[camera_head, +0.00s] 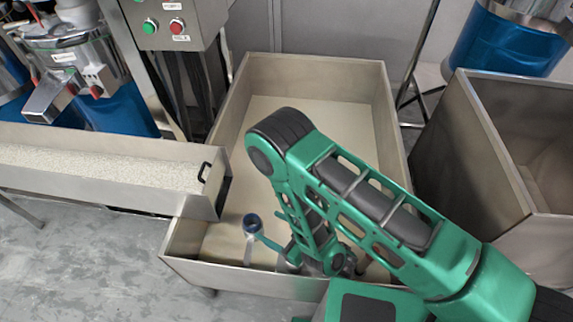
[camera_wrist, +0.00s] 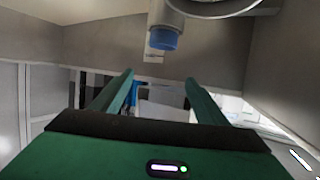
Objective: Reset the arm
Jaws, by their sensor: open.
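My green arm reaches from the lower right over a large metal bin (camera_head: 318,72) and bends down into its near end. My gripper (camera_head: 266,243) is low in the near part of the bin, mostly hidden behind my own arm links. In the wrist view, my gripper (camera_wrist: 160,88) shows two green fingers spread apart with nothing between them. A grey pipe-like part with a blue end (camera_wrist: 163,38) is beyond the fingers, higher in the picture. A small dark blue round end on a grey stem (camera_head: 251,222) stands beside the gripper in the head view; it may be the same part.
A control box with green and red buttons (camera_head: 176,25) stands behind. Another metal bin (camera_head: 490,150) is close at right. Grey floor (camera_head: 80,260) is open at lower left.

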